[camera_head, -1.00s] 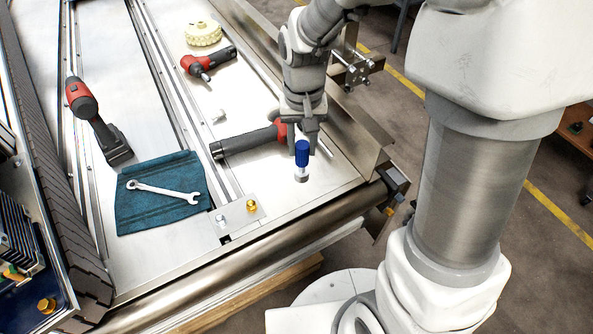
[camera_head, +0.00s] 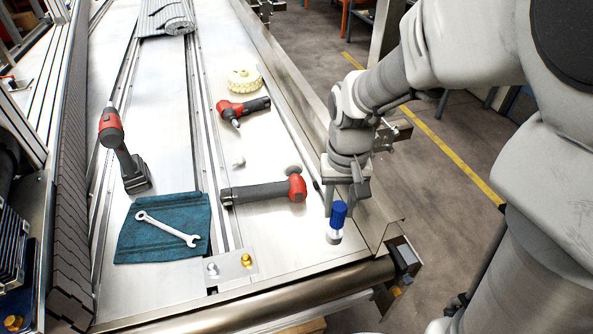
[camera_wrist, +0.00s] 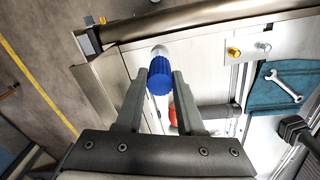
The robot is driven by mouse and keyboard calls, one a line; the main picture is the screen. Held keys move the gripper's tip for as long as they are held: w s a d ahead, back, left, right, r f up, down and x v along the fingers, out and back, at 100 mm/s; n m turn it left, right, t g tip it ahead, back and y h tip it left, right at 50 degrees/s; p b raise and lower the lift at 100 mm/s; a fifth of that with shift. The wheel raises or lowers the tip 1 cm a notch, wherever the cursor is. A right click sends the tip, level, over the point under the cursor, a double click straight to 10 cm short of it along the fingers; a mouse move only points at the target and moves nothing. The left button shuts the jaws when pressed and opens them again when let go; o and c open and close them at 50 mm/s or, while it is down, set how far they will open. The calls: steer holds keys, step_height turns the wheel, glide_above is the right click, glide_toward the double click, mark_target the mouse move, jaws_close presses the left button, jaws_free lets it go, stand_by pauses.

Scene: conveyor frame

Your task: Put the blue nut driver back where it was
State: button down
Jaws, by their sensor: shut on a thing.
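The blue nut driver (camera_head: 339,213) has a ribbed blue handle and a pale metal lower end. My gripper (camera_head: 345,197) is shut on its handle, over the front right part of the metal conveyor bed (camera_head: 290,238). In the wrist view, the blue handle (camera_wrist: 159,79) sits between my two fingertips (camera_wrist: 159,73). The driver stands roughly upright with its metal end down. I cannot tell whether that end touches the bed.
A red and black grinder (camera_head: 262,191) lies just left of my gripper. A teal cloth (camera_head: 135,238) bears a wrench (camera_head: 165,229). A red drill (camera_head: 122,150), a smaller red tool (camera_head: 240,109) and a cream pad (camera_head: 243,80) lie farther away. Bare bed lies left of the driver.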

steer(key=w+a+f+b, duration=0.2)
steer(key=w+a+f, duration=0.6)
steer(key=f, duration=0.3)
steer(key=shift+w, duration=0.15)
steer(key=shift+f, duration=0.2)
steer(key=c, duration=0.5)
jaws_free()
steer(key=shift+r, duration=0.1)
